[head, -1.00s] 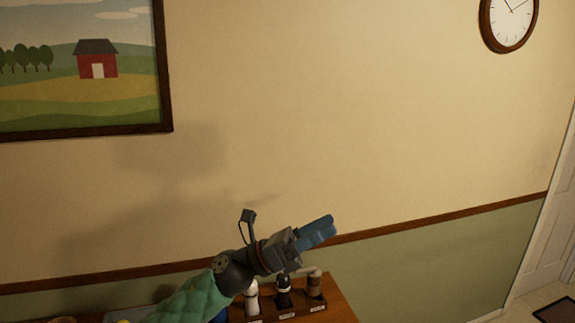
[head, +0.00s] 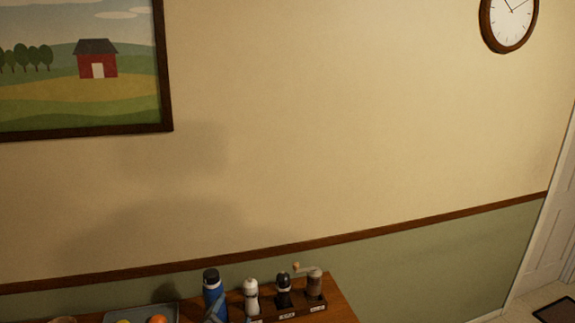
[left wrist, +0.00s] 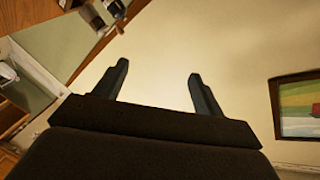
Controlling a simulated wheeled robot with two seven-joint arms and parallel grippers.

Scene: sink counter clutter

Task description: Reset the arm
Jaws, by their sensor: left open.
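My left gripper (left wrist: 158,69) shows in the left wrist view with its two dark fingers spread apart and nothing between them. The cream wall fills the view beyond the fingers. The rest of the left arm is out of the head view. My right gripper is in neither view.
A wooden counter (head: 341,308) at the bottom of the head view holds the blue bottle (head: 212,285), a white mill (head: 251,296), a dark mill (head: 284,290), a crank grinder (head: 314,284) and a grey tray (head: 171,310) with fruit. A framed picture (head: 168,70) and clock (head: 483,25) hang above.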

